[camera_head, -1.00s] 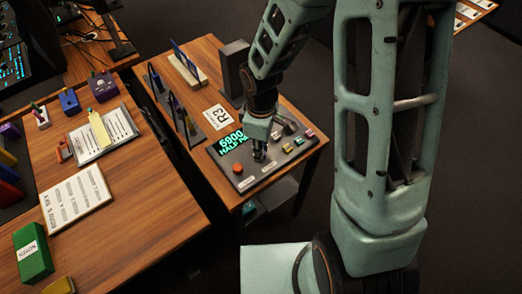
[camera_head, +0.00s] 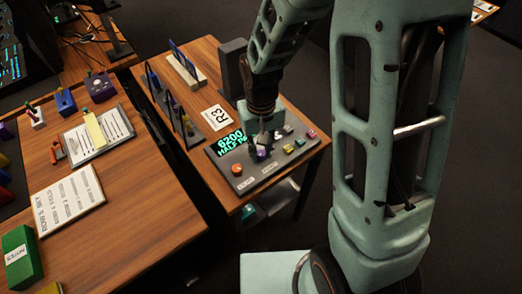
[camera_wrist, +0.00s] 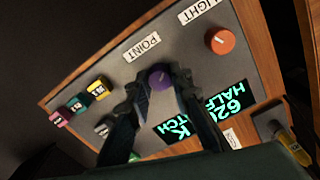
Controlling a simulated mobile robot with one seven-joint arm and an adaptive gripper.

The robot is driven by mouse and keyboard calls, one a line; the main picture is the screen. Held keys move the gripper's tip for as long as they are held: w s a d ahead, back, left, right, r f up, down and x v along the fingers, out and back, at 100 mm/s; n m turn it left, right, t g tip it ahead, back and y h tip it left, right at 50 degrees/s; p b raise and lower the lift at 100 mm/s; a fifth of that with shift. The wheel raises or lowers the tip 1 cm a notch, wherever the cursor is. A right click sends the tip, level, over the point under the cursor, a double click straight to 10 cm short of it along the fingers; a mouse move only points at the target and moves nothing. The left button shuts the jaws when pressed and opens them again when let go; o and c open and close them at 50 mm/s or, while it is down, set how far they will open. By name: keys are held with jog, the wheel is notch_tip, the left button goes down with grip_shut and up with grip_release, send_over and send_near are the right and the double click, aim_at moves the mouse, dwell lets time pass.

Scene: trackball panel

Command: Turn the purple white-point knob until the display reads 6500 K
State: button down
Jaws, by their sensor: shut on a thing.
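The purple white-point knob (camera_wrist: 160,76) stands on the grey panel (camera_wrist: 200,75) beside a label ending in POINT. My gripper (camera_wrist: 158,84) is shut on the knob, with a finger at each side of it in the wrist view. In the head view my gripper (camera_head: 260,150) is over the panel, and the knob is mostly hidden. The display (camera_head: 232,143) shows green text reading 6200 with HALF and more text below. It also shows upside down in the wrist view (camera_wrist: 210,112), partly covered by a finger.
An orange knob (camera_wrist: 221,40) is on the same panel near the LIGHT label. Yellow, teal and pink buttons (camera_wrist: 78,103) sit on the other side. An R3 card (camera_head: 217,117) and a dark upright block (camera_head: 233,75) stand behind the panel.

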aim_at(262, 152)
jog(key=m, duration=0.3)
jog(key=shift+m, duration=2.1)
jog(key=c, duration=1.7)
grip_release()
jog(key=shift+c, duration=0.2)
notch_tip(262, 152, up, 12)
jog(key=shift+d, duration=0.1)
